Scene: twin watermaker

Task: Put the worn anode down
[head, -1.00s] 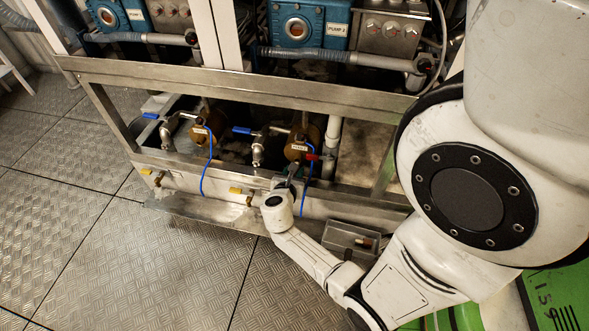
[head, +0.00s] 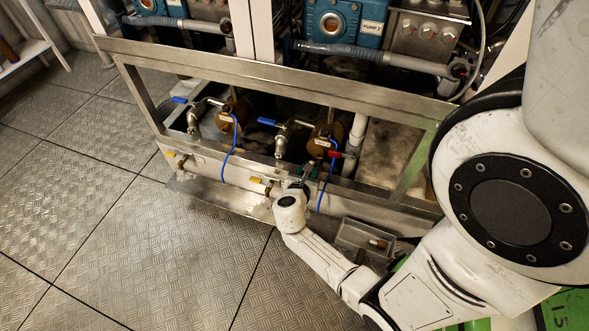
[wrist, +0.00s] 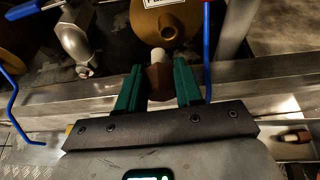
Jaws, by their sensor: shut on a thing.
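My gripper (wrist: 158,88) is shut on the worn anode (wrist: 157,80), a brown plug with a short pale stub pointing away from me. In the wrist view the stub shows just in front of a bronze housing (wrist: 175,22). I cannot tell whether it touches the housing. In the head view my gripper (head: 309,174) is low at the frame's front, below the right-hand housing (head: 322,145); the anode is too small to make out there. A grey tray (head: 345,243) sits right of my gripper, with another brown-ended anode (head: 378,243) in it.
A steel frame rail (head: 270,78) runs across above the housings. Blue-handled valves (head: 270,122), a red-handled valve (head: 341,154) and a thin blue hose (head: 327,180) are close to my gripper. Open tread-plate floor (head: 150,245) lies to the left.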

